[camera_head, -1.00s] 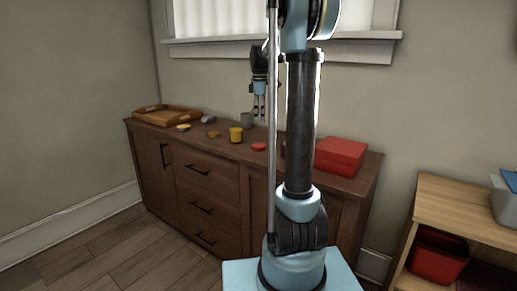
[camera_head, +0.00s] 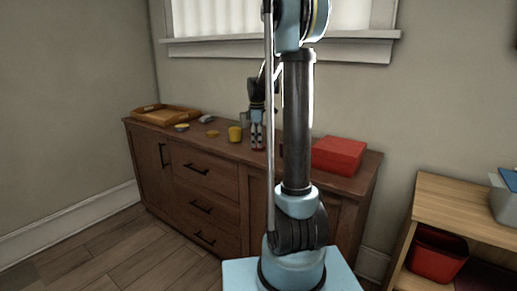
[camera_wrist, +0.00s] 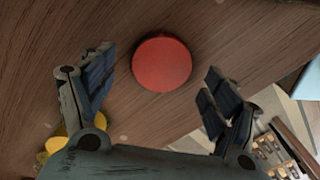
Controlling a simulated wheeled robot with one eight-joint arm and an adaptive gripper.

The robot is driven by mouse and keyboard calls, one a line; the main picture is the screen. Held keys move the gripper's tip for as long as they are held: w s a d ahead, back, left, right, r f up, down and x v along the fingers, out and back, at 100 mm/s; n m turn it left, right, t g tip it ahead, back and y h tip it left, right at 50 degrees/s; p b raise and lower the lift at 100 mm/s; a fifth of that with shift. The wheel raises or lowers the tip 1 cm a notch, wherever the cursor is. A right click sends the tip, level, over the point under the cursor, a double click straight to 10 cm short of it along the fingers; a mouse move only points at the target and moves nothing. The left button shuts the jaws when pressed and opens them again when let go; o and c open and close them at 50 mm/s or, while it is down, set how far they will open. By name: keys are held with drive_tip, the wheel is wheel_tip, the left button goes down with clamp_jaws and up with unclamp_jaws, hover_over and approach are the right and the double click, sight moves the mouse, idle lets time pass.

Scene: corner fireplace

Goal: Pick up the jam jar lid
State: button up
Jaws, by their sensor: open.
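A round, flat red lid (camera_wrist: 162,63) lies on the brown wooden top of the sideboard. In the wrist view it is between and slightly beyond my two fingers. My gripper (camera_wrist: 158,74) is open, one finger on each side of the lid, with nothing held. In the head view my gripper (camera_head: 257,140) points down close above the sideboard top, and the lid is mostly hidden behind its fingers. I cannot tell the exact height left between fingertips and lid.
Small items lie between tray and cup. A wooden shelf (camera_head: 462,205) stands at the right.

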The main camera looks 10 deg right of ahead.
drive_tip(key=shift+f, duration=0.65)
drive_tip(key=shift+c, duration=0.5)
drive_tip(key=c, duration=0.7)
drive_tip(key=shift+r, duration=0.15)
